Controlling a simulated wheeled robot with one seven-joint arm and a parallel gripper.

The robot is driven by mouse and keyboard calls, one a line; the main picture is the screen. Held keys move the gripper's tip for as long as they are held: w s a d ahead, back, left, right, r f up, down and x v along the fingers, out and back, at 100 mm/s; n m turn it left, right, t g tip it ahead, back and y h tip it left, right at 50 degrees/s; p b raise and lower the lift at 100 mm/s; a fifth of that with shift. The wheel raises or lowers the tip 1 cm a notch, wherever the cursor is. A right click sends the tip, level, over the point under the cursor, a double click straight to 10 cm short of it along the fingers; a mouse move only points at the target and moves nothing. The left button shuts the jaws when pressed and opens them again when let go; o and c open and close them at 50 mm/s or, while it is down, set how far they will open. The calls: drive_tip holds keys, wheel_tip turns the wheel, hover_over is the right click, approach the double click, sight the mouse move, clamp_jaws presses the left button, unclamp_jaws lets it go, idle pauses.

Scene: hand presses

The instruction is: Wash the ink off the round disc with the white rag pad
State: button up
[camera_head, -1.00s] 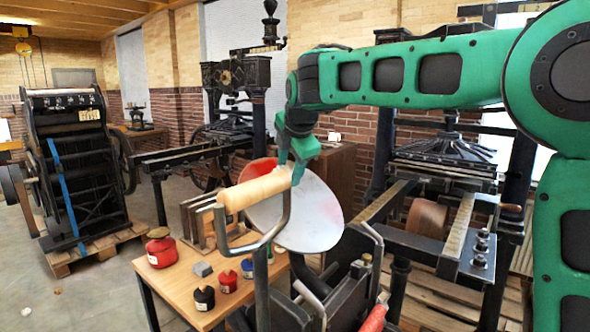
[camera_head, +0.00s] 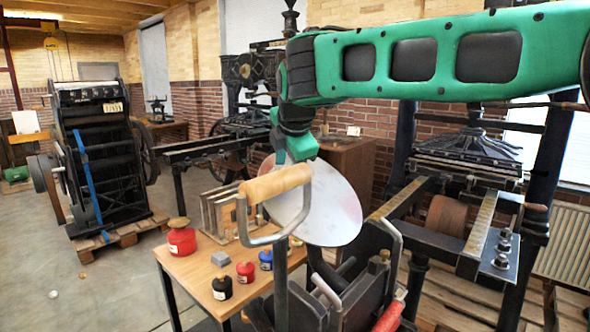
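The round disc (camera_head: 338,213) stands tilted in the middle of the head view, on top of a dark hand press. My green gripper (camera_head: 284,160) points down at the disc's upper left edge. Its fingertips are partly hidden behind a wooden roller handle (camera_head: 276,183), so I cannot tell whether they touch the disc. The white rag pad cannot be made out; whether it is in my gripper is hidden.
The handle's bent metal bar (camera_head: 262,240) crosses before the disc. A wooden table (camera_head: 195,270) at left holds a red can (camera_head: 181,240), a grey block (camera_head: 220,258), and black (camera_head: 222,288), red (camera_head: 245,272) and blue (camera_head: 266,260) jars. A larger press (camera_head: 465,155) stands right.

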drive_tip(key=shift+s+a, duration=0.55)
drive_tip(key=shift+w+d+f, duration=0.15)
drive_tip(key=shift+w+d, duration=1.8)
drive_tip(key=shift+w, duration=0.05)
drive_tip(key=shift+w+d+r, duration=0.2)
drive_tip(key=shift+w+d, duration=1.75)
drive_tip(key=shift+d, duration=0.1)
drive_tip(key=shift+w+d, duration=0.5)
drive_tip(key=shift+w, duration=0.1)
